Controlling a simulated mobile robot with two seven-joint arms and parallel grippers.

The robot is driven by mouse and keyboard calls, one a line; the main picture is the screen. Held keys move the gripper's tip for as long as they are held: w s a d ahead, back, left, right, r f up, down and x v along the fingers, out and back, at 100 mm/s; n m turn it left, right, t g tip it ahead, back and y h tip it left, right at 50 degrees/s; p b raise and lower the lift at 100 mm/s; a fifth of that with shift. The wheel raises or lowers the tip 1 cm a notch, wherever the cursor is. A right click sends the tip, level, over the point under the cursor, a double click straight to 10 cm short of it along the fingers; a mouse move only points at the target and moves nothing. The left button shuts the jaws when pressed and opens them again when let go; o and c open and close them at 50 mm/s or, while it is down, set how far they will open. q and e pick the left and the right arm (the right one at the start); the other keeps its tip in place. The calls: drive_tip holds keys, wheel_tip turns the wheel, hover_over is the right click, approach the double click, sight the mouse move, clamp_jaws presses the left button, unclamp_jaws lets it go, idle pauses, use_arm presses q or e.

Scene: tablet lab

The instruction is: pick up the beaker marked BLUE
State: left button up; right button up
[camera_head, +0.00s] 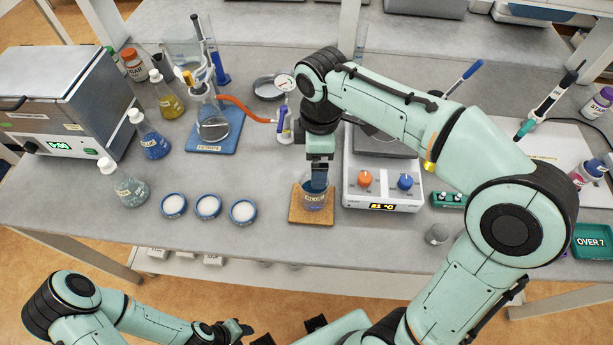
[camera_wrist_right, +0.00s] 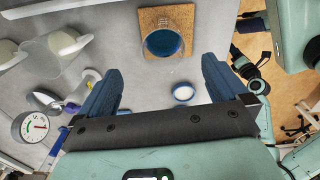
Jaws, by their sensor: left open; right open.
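The beaker marked BLUE (camera_head: 314,200) stands upright on a square cork mat (camera_head: 297,215) near the front edge of the bench. It holds blue liquid. My right gripper (camera_head: 318,180) points down over the beaker and hides part of it in the head view. In the right wrist view, the right gripper (camera_wrist_right: 161,66) is open with nothing held, and the beaker (camera_wrist_right: 165,42) lies beyond the fingertips, not between them. My left gripper (camera_head: 240,329) is open and empty, low in front of the bench.
Three blue-rimmed dishes (camera_head: 208,206) lie left of the mat. A hotplate (camera_head: 382,185) with orange and blue knobs stands close on the right. A flask on a blue base (camera_head: 226,140) and a gauge (camera_head: 285,82) are behind.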

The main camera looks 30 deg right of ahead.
approach(314, 191)
drive_tip(key=s+r, duration=0.1)
drive_tip(key=s, duration=0.2)
drive_tip(key=shift+w+a+f+b, duration=0.15)
drive_tip(key=shift+f+b, duration=0.05)
drive_tip(key=shift+f, duration=0.85)
drive_tip(key=shift+w+a+f+b, duration=0.2)
drive_tip(key=shift+f+b, duration=0.05)
drive_tip(key=shift+f, duration=0.75)
drive_tip(key=shift+w+a+f+b, duration=0.15)
drive_tip(key=shift+f+b, duration=0.05)
drive_tip(key=shift+f, duration=0.85)
use_arm(q)
drive_tip(key=shift+s+f, duration=0.9)
drive_tip(key=shift+f, duration=0.05)
use_arm(e)
drive_tip(key=shift+r, duration=0.1)
drive_tip(key=c, duration=1.2)
drive_tip(key=shift+r, duration=0.2)
